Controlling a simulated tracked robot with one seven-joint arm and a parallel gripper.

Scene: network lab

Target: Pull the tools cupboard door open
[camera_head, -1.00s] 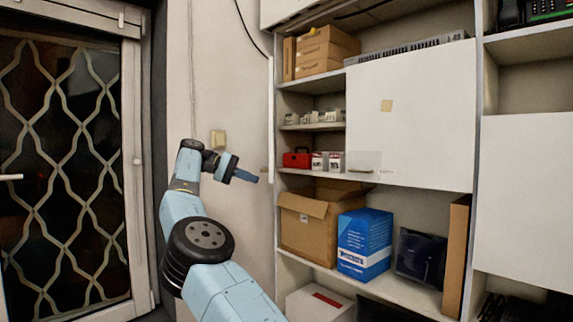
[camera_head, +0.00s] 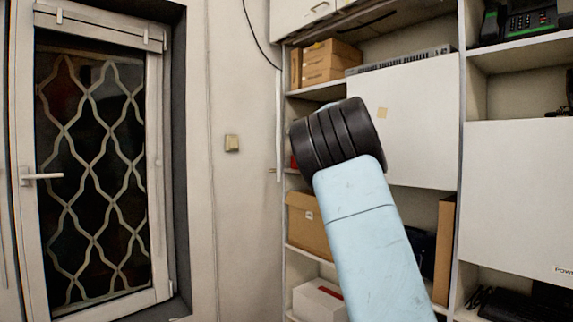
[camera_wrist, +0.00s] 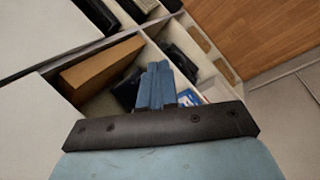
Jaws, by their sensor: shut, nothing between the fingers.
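A flat white cupboard door (camera_head: 425,125) with a small tan sticker is at the centre right of the head view. It looks shut; my arm hides its lower left corner. Which panel is the tools cupboard door cannot be told for sure. In the wrist view my gripper (camera_wrist: 155,88) has its blue fingers together, with nothing between them, in front of the lower shelf. A white panel (camera_wrist: 35,130), perhaps the same door, is at the left of that view, apart from the fingers. My gripper is hidden behind my arm in the head view.
Shelves hold cardboard boxes (camera_head: 330,62), a brown carton (camera_head: 306,222) and a flat grey device (camera_head: 400,58). The wrist view shows a brown upright board (camera_wrist: 100,75) and a blue box (camera_wrist: 187,98). A glass door (camera_head: 92,170) with lattice stands at left.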

